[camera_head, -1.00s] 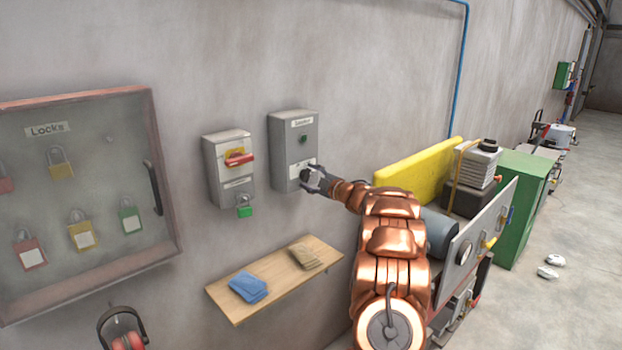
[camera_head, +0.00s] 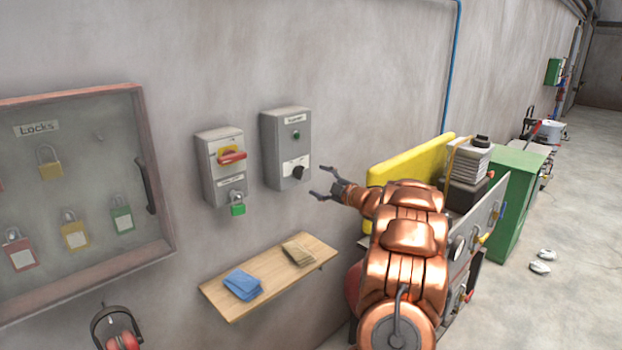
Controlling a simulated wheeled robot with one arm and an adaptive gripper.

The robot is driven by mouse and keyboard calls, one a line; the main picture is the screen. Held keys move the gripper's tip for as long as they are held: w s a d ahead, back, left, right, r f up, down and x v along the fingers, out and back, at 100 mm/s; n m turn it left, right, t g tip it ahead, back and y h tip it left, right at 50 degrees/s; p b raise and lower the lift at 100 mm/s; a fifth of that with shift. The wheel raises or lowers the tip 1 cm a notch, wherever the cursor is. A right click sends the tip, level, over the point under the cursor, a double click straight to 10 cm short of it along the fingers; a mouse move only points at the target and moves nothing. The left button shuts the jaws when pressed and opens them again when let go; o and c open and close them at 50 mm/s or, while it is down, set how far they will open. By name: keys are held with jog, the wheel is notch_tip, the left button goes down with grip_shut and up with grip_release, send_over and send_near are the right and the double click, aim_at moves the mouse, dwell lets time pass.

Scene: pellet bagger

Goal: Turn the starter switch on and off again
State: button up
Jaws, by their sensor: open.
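The starter box (camera_head: 275,150) is a grey box on the wall, with a label at the top and a small green button or lamp (camera_head: 296,134). Its black rotary switch knob (camera_head: 298,172) sits low on the front, at the right of a white plate. The knob's exact setting is too small to read. My gripper (camera_head: 322,183) is open and empty, just right of and slightly below the knob, apart from it. Its two fingers point left toward the box.
A grey isolator box with a red handle (camera_head: 232,158) and green padlock (camera_head: 238,210) hangs to the left. A wooden shelf (camera_head: 225,303) with blue and tan cloths is below. The glass lock cabinet (camera_head: 165,215) is far left. A yellow panel (camera_head: 400,165) stands right.

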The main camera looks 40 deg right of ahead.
jog(key=shift+s, duration=2.2)
jog(key=w+a+r+m+g+h, duration=0.4)
jog(key=w+a+m+h, duration=0.1)
jog(key=a, duration=0.1)
jog(key=s+a+f+m+g, duration=0.1)
jog(key=s+a+m+g, duration=0.1)
jog(key=a, duration=0.4)
jog(key=s+a+f+m+g, duration=0.2)
jog(key=s+a+m, duration=0.1)
jog(key=a, duration=0.3)
jog(key=s+a+f+g+y, duration=0.1)
jog(key=s+a+f+g, duration=0.2)
jog(key=s+a, duration=0.8)
jog(key=s+a+f+m+g+y+b, duration=0.1)
jog(key=s+a+f+g, duration=0.3)
jog(key=s+a, duration=0.7)
jog(key=s+a+f+g+y, duration=0.3)
jog(key=s+a+g, duration=0.1)
jog(key=s+a, duration=0.8)
jog(key=s, duration=0.3)
jog(key=shift+s+f+m+g, duration=0.15)
jog(key=shift+f+m+g, duration=0.15)
jog(key=shift+g, duration=0.1)
jog(key=shift+c, duration=0.3)
